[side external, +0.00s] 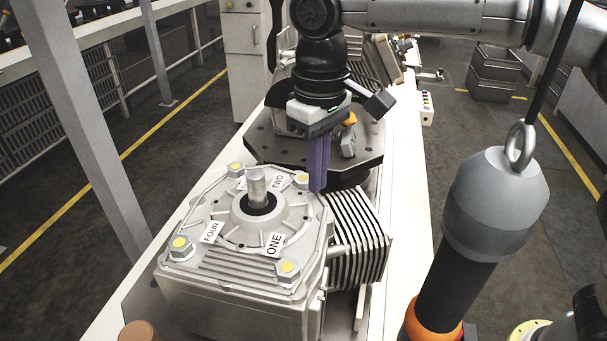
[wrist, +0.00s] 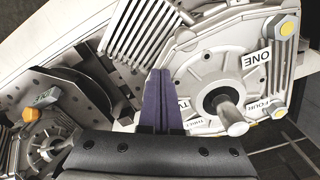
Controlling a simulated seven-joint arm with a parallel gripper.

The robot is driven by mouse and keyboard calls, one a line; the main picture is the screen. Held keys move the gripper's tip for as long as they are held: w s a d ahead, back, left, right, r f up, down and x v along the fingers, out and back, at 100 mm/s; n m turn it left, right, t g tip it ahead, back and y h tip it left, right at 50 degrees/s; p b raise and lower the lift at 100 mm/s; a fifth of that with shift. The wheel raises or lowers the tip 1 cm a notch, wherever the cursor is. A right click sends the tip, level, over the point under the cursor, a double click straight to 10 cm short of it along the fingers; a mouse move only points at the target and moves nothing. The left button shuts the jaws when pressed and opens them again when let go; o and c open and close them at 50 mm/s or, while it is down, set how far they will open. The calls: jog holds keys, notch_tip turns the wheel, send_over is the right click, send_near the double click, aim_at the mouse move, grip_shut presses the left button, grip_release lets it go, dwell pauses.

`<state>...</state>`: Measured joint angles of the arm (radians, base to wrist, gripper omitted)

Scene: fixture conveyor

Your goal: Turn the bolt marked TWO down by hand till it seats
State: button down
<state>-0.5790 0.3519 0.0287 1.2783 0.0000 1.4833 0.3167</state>
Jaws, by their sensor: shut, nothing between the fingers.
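The pale grey gear housing (side external: 222,285) carries yellow-topped hex bolts at its corners. The bolt by the label TWO (side external: 303,179) is at the far right corner in the side view; how deep it sits cannot be told. In the wrist view the fingers cover that bolt and part of its label (wrist: 183,103). My gripper (side external: 318,187) has purple fingers, shut together and empty, pointing down just right of and behind bolt TWO. Contact cannot be told. The fingers also show in the wrist view (wrist: 160,74), beside the housing's edge.
A central shaft (side external: 257,186) stands up from the housing. Other bolts sit near labels ONE (side external: 288,268) and FOUR (side external: 180,244). Cooling fins (side external: 358,235) flank the right side. A dark fixture plate (side external: 270,150) lies behind. A hanging tool (side external: 495,205) stands at right.

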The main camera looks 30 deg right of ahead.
aim_at(317, 196)
jog(key=shift+w, duration=0.2)
jog(key=shift+a, duration=0.3)
dwell(0.3)
jog(key=shift+s, duration=0.2)
jog(key=shift+s+d, duration=0.15)
jog(key=shift+s, duration=0.1)
jog(key=shift+r, duration=3.05)
